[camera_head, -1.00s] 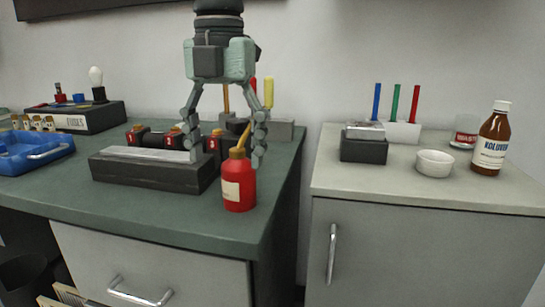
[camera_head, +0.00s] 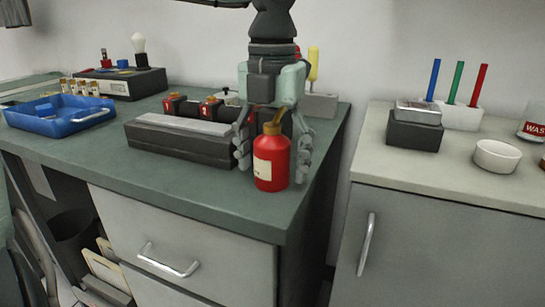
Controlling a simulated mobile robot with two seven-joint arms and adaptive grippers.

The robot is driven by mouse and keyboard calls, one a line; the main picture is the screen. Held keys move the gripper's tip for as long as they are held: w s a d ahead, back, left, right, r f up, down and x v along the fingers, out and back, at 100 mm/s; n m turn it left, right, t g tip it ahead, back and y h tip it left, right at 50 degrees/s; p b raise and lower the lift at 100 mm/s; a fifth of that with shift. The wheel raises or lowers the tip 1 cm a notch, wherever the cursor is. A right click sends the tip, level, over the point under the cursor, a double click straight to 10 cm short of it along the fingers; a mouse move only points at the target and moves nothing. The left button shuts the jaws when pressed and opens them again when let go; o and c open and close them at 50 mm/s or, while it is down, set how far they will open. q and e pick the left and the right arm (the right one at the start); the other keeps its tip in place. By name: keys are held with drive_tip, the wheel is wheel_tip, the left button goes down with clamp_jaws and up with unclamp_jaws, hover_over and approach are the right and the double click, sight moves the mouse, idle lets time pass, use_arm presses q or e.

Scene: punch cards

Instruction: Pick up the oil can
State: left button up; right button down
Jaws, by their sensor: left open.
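The oil can (camera_head: 271,165) is red with a pale label and a yellowish cap and spout. It stands upright near the right front corner of the green-topped desk. My left gripper (camera_head: 273,170) comes down from above. It is open, with one finger on each side of the can. The right finger looks close to the can; whether either finger touches it I cannot tell. The spout rises between the fingers, under the palm. My right gripper is not in view.
A long dark block (camera_head: 180,140) lies just left of the can. A grey holder (camera_head: 320,104) with a yellow-handled tool stands behind. A blue tray (camera_head: 60,114) is at the left. A gap separates the desk from the pale cabinet (camera_head: 460,170) at right.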

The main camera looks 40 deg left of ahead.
use_arm(q)
drive_tip(key=shift+c, duration=0.3)
drive_tip(key=c, duration=1.4)
drive_tip(key=shift+r, duration=0.1)
